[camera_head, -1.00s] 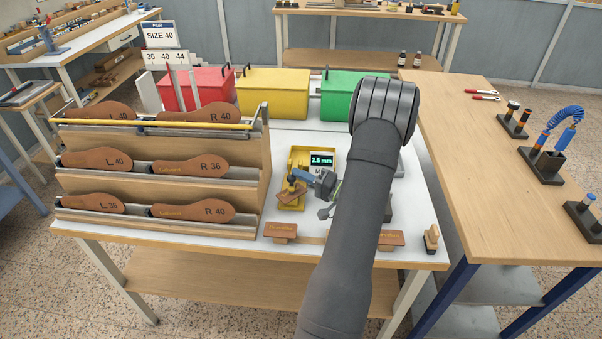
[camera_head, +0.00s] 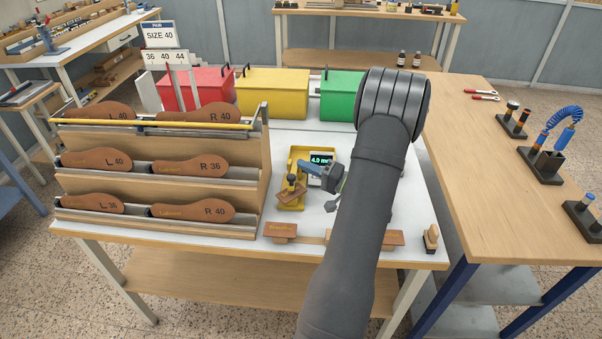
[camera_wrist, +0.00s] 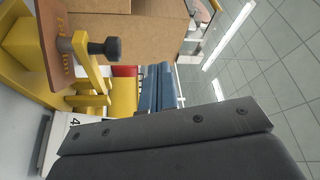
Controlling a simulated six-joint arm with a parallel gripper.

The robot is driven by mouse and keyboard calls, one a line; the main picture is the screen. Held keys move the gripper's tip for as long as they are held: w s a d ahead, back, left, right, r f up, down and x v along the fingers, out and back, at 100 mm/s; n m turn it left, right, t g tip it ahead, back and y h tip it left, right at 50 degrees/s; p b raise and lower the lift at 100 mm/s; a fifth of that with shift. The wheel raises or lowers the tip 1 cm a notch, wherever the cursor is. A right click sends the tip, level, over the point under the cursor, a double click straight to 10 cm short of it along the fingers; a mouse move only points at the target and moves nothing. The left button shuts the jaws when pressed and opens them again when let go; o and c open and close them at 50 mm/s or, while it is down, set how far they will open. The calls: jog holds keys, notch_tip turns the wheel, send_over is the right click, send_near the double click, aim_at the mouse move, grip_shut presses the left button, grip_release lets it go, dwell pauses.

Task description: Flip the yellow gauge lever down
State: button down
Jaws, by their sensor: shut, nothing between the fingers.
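The yellow gauge (camera_head: 296,153) stands on the white table, with a display (camera_head: 321,159) that reads about 4.0 mm. Its lever has a dark knob (camera_head: 291,179), which stands above a brown leather piece (camera_head: 291,194) at the gauge's front. In the wrist view the dark knob (camera_wrist: 105,47) sticks out past the brown piece (camera_wrist: 58,45), beside yellow arms of the gauge (camera_wrist: 92,75). My gripper (camera_head: 304,166) is shut and empty, its blue fingers just behind and right of the knob, apart from it. The blue fingers (camera_wrist: 158,88) also show in the wrist view. My gripper partly hides the display.
A wooden rack (camera_head: 262,160) with several brown soles stands left of the gauge. Red (camera_head: 190,90), yellow (camera_head: 275,95) and green (camera_head: 340,95) boxes stand behind. Small brown pieces (camera_head: 281,231) lie along the front edge, with a stamp (camera_head: 431,238) at the right.

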jog(key=d+f, duration=0.3)
jog(key=d, duration=0.5)
jog(key=shift+a, duration=0.15)
jog(key=r+x, duration=0.2)
jog(key=x, duration=0.8)
jog(key=shift+r, duration=0.15)
jog(key=shift+s+a, duration=0.1)
jog(key=shift+a, duration=0.05)
